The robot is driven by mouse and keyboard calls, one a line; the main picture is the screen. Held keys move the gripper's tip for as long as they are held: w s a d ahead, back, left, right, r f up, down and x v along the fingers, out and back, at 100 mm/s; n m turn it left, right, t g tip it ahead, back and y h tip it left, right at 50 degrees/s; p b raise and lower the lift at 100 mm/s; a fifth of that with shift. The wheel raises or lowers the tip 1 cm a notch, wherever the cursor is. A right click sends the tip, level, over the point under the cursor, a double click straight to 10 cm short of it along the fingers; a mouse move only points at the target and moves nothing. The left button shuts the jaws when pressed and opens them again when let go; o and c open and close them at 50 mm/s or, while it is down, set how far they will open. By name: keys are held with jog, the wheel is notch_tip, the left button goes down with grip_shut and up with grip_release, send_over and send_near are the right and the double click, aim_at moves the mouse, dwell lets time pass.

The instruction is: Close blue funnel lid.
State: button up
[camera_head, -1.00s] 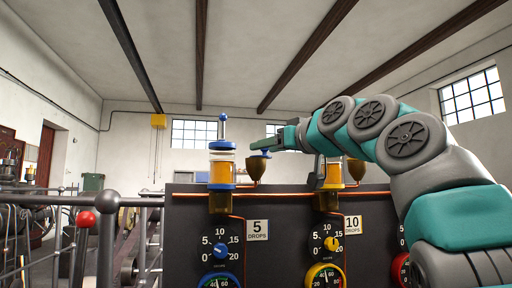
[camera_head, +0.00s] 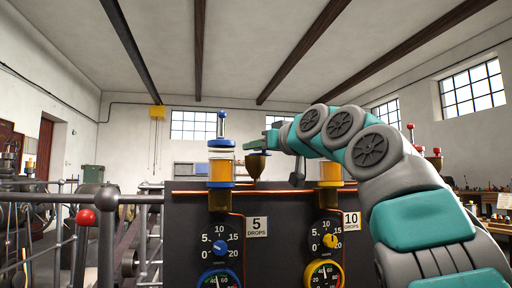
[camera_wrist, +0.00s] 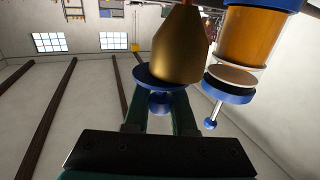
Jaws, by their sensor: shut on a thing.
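The brass funnel (camera_head: 256,167) stands beside the blue-capped oiler (camera_head: 221,168) with amber oil. In the wrist view, which looks upside down, the funnel (camera_wrist: 182,45) overlaps the blue lid disc (camera_wrist: 148,76). The lid sits at the funnel's wide end, shifted somewhat to the left of it. I cannot tell whether it is seated. My gripper (camera_wrist: 159,108) is shut on the lid's blue knob (camera_wrist: 159,101), with a finger on each side. In the head view my gripper (camera_head: 268,141) is just above the funnel mouth and the lid is mostly hidden.
A yellow-banded oiler (camera_head: 330,172) stands to the right, behind my arm. The dark panel (camera_head: 285,210) below carries dials and gauges. The blue oiler's rod (camera_wrist: 215,112) is close beside my gripper. Grey railings (camera_head: 105,225) stand at left.

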grip_shut()
jog(key=shift+a, duration=0.1)
jog(key=shift+s+a+r+m+t+h+p, duration=0.1)
jog(key=shift+m+t+h+p, duration=0.3)
jog(key=shift+h, duration=0.2)
jog(key=shift+a+r+m+t+h+p, duration=0.15)
jog(key=shift+m+t+h, duration=0.15)
jog(key=shift+m+h, duration=0.25)
jog(key=shift+s+m+t+h+p, duration=0.1)
jog(key=shift+m+t+h+p, duration=0.5)
jog(key=shift+h+p, duration=0.45)
jog(key=shift+f+m+h+p, duration=0.1)
jog(key=shift+m+h+p, duration=0.45)
jog(key=shift+h+p, duration=0.2)
jog(key=shift+f, duration=0.15)
